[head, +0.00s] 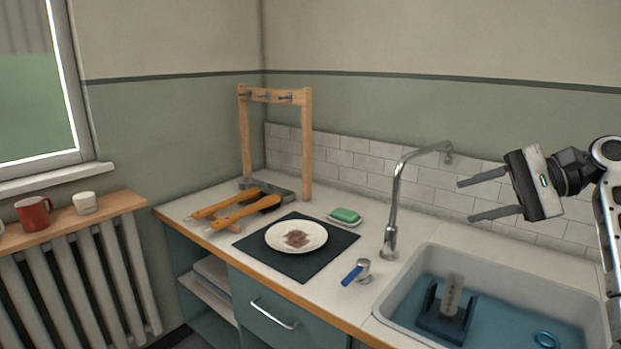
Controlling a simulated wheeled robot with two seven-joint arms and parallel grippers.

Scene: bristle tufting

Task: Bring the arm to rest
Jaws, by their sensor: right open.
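My right gripper (483,197) is in the air at the right of the head view, above the counter and to the right of the tap. Its two dark fingers are spread apart and point left, with nothing between them. My right arm (606,200) comes in from the right edge. My left gripper is not in view.
A white plate (283,231) lies on a dark mat (330,256). A wooden rack (307,150) stands at the back.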

